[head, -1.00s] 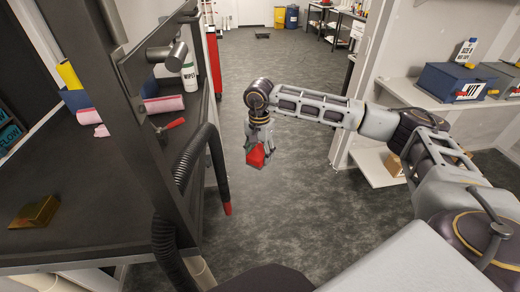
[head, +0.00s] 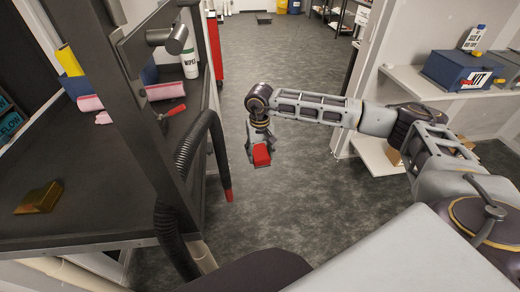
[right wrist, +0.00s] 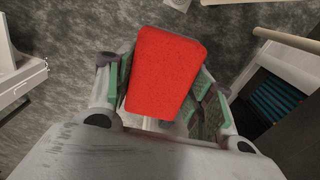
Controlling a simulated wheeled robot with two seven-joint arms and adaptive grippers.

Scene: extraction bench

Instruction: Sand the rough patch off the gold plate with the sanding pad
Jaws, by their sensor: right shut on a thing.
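The gold plate (head: 39,198) lies on the dark bench top at the left of the head view; it looks bent or wedge-shaped. I cannot make out the rough patch at this size. My right gripper (head: 259,150) hangs over open floor, to the right of the bench and well apart from the plate. It is shut on a red block, the sanding pad (head: 261,155). In the right wrist view the sanding pad (right wrist: 165,72) sits between the green-padded fingers. My left gripper is not in view.
A dark upright post (head: 140,110) and a black ribbed hose (head: 190,160) stand between my right gripper and the bench top (head: 95,190). A red-handled tool (head: 172,110), pink rolls and a wipes tub (head: 189,64) are farther back. A shelf with a blue box (head: 455,72) is at right.

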